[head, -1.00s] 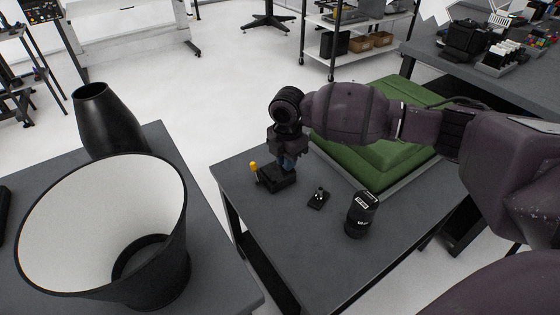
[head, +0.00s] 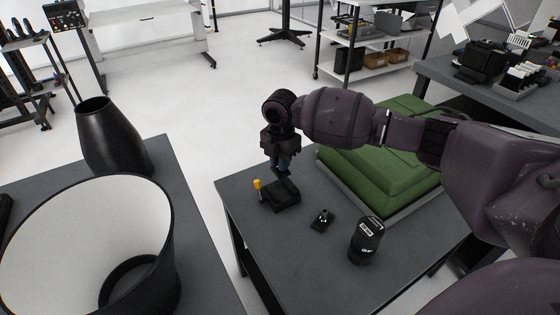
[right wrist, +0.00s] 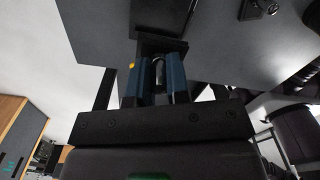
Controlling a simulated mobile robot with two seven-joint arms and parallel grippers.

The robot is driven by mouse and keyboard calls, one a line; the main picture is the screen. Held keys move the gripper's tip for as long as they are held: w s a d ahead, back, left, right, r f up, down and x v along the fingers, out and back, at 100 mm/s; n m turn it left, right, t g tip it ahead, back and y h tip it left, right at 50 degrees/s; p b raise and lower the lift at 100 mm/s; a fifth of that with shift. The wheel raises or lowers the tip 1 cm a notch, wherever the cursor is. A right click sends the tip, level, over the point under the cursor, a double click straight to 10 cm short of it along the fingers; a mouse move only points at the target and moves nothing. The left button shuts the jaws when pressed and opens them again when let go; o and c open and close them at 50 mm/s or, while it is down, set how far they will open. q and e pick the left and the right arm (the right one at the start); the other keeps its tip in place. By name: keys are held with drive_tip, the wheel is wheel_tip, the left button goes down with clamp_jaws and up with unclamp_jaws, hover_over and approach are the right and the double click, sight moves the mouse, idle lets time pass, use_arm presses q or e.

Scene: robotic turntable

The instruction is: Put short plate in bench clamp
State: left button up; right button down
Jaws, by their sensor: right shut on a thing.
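The bench clamp (head: 280,196) is a low black block with a yellow-tipped handle, on the near left part of the grey table. My right gripper (head: 283,164) points down just above the clamp. Its blue fingers are shut on a small dark piece, likely the short plate (head: 281,174), whose lower end hangs close over the clamp. In the right wrist view the dark plate (right wrist: 160,46) shows beyond the fingers, with the clamp (right wrist: 165,14) behind it. I cannot tell whether plate and clamp touch. My left gripper is not in view.
A small black fixture with metal pins (head: 322,218) and a black canister (head: 366,240) stand right of the clamp. A green padded block (head: 390,165) fills the table's back. A large white-lined shade (head: 80,245) and a black vase (head: 110,138) stand on the left table.

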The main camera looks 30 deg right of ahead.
drive_tip(key=shift+r, duration=0.1)
drive_tip(key=shift+f, duration=1.35)
drive_tip(key=shift+f+b, duration=0.45)
drive_tip(key=shift+f, duration=1.15)
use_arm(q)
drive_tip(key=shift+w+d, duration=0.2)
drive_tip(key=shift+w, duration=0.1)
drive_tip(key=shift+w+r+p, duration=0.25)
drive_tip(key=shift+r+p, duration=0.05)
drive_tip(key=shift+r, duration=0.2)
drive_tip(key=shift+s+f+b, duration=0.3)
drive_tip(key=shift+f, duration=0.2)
use_arm(e)
drive_tip(key=shift+f, duration=1.15)
drive_tip(key=c, duration=1)
unclamp_jaws()
